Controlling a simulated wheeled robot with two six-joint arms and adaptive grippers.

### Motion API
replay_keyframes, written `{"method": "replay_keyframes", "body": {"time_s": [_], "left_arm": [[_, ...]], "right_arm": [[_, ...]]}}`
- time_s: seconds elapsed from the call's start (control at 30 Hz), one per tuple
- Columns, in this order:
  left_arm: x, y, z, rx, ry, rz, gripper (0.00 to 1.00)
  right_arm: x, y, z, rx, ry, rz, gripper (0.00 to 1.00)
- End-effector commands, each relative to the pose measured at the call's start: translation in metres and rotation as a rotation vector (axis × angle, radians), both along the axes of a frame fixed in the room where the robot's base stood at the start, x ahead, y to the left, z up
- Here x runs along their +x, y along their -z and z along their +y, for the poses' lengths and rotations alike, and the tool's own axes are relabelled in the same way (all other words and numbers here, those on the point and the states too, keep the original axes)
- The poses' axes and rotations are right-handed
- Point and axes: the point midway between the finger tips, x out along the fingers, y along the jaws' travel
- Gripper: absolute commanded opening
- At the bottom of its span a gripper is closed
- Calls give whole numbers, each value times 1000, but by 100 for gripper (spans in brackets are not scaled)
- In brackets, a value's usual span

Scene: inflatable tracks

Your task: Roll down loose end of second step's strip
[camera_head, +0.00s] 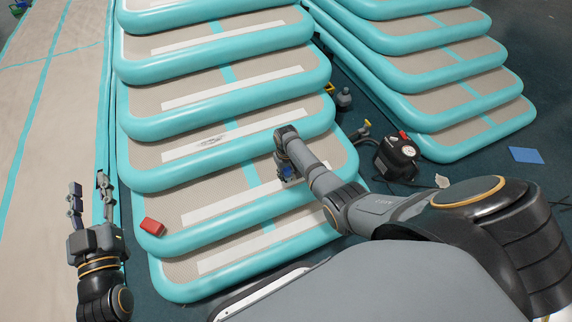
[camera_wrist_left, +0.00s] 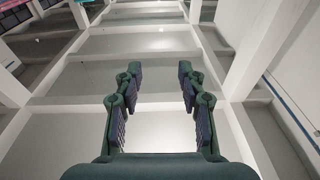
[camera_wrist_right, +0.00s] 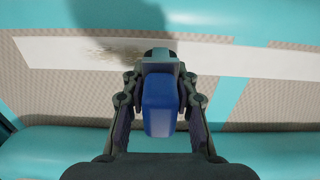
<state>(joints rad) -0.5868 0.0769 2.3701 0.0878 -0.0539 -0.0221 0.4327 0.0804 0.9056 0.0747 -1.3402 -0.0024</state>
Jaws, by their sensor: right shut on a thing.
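The stepped stack of beige and teal inflatable tracks (camera_head: 165,98) has a white strip on each tread. One strip (camera_head: 240,203) lies low in the head view, left of my right gripper. The strip above it (camera_head: 185,150) has a grey smudge; a smudged strip (camera_wrist_right: 60,52) also crosses the right wrist view. My right gripper (camera_head: 288,174) is shut on a blue-handled tool (camera_wrist_right: 160,105) over the stack. The tool's far end overlaps the strip in the picture; I cannot tell whether it touches. No lifted strip end shows clearly. My left gripper (camera_head: 90,193) is open and empty, left of the stack.
A red block (camera_head: 152,227) sits on the stack's lower left edge. A second stack (camera_head: 440,85) stands at the right. Between them on the dark floor is a black machine with a gauge (camera_head: 397,155). A blue sheet (camera_head: 525,155) lies far right.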

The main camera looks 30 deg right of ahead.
Motion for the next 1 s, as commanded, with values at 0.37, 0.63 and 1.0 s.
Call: {"method": "replay_keyframes", "body": {"time_s": [0.37,0.63,1.0], "left_arm": [[-3,37,0,-1,3,150,40],[-6,59,-1,-5,6,244,40],[-18,100,-2,-8,10,400,40]], "right_arm": [[0,-4,0,0,0,-1,0],[0,-6,-1,0,0,-1,0],[-1,-10,-1,0,0,0,0]]}}
